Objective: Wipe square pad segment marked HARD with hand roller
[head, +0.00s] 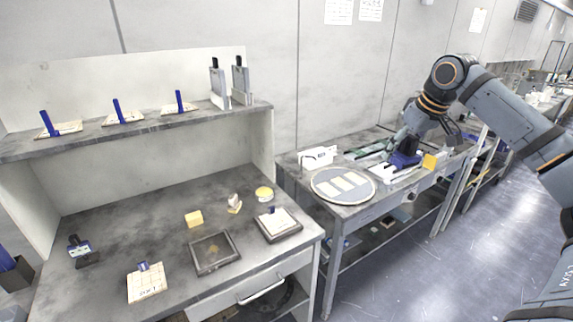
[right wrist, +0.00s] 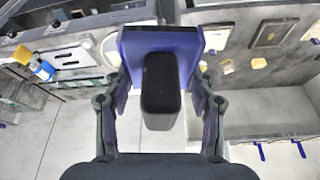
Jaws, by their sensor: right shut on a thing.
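My right gripper (head: 404,150) is over the back bench on the right. In the right wrist view (right wrist: 160,100) its fingers are shut on a blue tool (right wrist: 190,42) with a black handle (right wrist: 160,85). I cannot tell whether this is the hand roller; its underside is hidden. It also shows in the head view as a blue shape (head: 405,161) above white items. A square pad with dark lettering (head: 147,282) lies on the front desk, but I cannot read HARD on it. Another square pad (head: 279,221) lies on a dark tray. My left gripper is not in view.
A round grey platen (head: 326,191) with pale segments lies on the back bench beside a white box (head: 317,157). A dark framed tray (head: 197,266) and a yellow block (head: 194,219) are on the desk. The shelf (head: 90,139) holds several pads with blue handles.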

